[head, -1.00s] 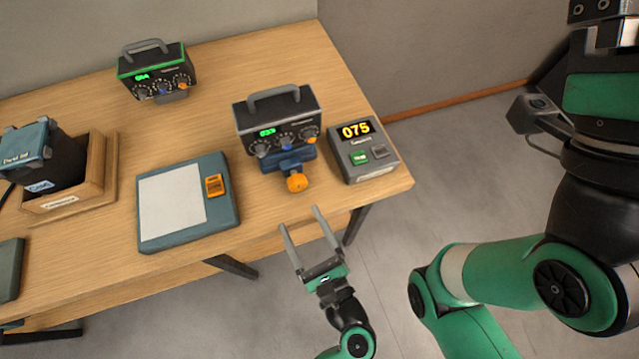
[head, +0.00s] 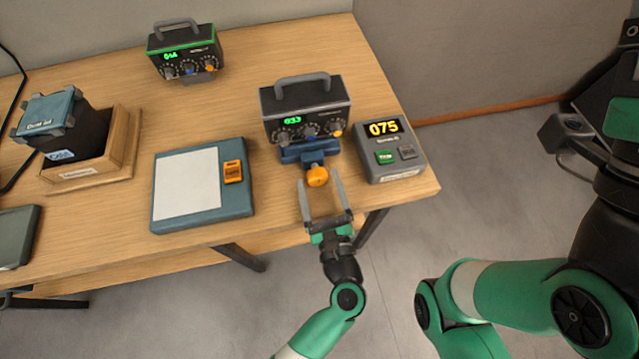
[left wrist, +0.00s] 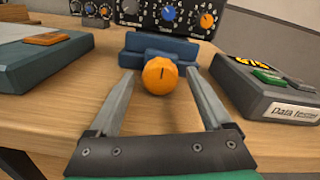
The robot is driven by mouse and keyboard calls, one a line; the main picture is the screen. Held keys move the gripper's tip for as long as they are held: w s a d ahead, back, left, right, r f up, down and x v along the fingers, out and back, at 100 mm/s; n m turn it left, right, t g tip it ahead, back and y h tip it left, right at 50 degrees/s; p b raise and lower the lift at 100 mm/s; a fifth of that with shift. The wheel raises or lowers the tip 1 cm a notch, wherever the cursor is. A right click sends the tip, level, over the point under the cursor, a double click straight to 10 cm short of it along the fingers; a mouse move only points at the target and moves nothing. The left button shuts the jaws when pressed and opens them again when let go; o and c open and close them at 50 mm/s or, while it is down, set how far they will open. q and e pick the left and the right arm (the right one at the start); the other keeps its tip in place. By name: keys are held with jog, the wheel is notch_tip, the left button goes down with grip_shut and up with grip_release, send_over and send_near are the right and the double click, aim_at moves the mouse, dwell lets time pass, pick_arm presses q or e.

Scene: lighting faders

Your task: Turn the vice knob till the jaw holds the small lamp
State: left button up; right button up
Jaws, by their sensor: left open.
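The orange vice knob (head: 317,177) is round and faces me at the front of the blue vice (head: 308,150). In the left wrist view the knob (left wrist: 160,76) has a dark upright mark, and the vice body (left wrist: 165,48) is behind it. My left gripper (head: 319,181) is open, its fingertips on either side of the knob. In the left wrist view a gap shows between the knob and each finger. A black dial box with a grey handle (head: 303,105) stands right behind the vice. I cannot make out a small lamp in the jaw. My right gripper is out of view.
A grey display unit reading 075 (head: 398,163) stands close right of the vice. A blue-grey panel with a white sheet (head: 243,200) lies to the left. A second dial box (head: 187,52) and a wooden tray (head: 122,150) are farther off.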

pick_arm(q)
jog(key=shift+w, duration=0.15)
grip_shut()
dwell(0.4)
jog(key=shift+r, duration=0.1)
jog(key=shift+m+p, duration=1.1)
jog(key=shift+m, duration=0.4)
jog(key=shift+m+p, duration=0.95)
jog(key=shift+m, duration=0.95)
grip_release()
